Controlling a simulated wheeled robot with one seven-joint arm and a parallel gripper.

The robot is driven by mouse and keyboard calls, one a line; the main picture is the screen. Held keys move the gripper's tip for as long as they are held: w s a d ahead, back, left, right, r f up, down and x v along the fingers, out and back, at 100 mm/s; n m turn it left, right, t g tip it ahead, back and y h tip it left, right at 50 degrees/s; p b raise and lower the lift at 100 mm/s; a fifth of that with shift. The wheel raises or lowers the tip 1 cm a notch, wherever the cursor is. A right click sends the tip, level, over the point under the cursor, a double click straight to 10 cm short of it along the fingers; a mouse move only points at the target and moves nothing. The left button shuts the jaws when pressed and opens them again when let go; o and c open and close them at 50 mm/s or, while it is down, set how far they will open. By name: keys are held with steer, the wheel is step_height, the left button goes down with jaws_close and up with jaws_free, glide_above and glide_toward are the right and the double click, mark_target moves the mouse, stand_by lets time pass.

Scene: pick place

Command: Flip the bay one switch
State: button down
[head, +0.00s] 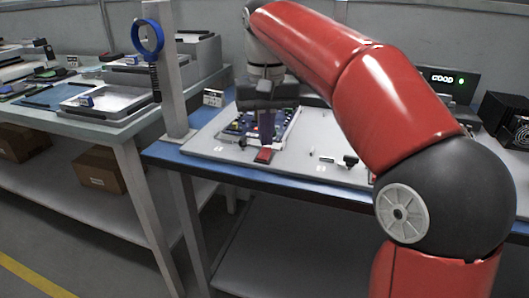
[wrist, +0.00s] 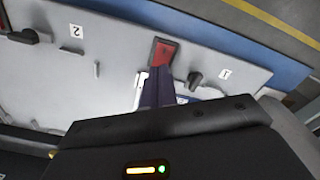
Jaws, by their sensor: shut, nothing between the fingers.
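The bay one switch is a small black lever (wrist: 195,80) beside the label "1" (wrist: 225,73) on a light grey panel (wrist: 120,35). My gripper (wrist: 162,75) points down at the panel, its dark purple fingers together, just left of this lever in the wrist view. I see a gap between fingers and lever. A red piece with a dark edge (wrist: 162,52) shows at the fingertips; I cannot tell whether they touch it. In the head view my gripper (head: 267,138) is over the panel's front left part, with the red piece (head: 263,156) below it.
A second black switch (wrist: 25,36) stands by the label "2" (wrist: 76,31). A populated circuit board (head: 240,124) lies behind my gripper. A post with a blue ring (head: 147,38) rises at the left. A display reading "GOOD" (head: 443,78) stands at the back right.

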mark_target(266, 150)
steer(key=shift+f+b, duration=0.4)
steer(key=shift+f, duration=0.35)
step_height(266, 150, up, 5)
steer(key=p, duration=0.4)
steer(key=shift+f+p, duration=0.1)
steer(key=shift+p, duration=0.25)
steer(key=shift+r, duration=1.1)
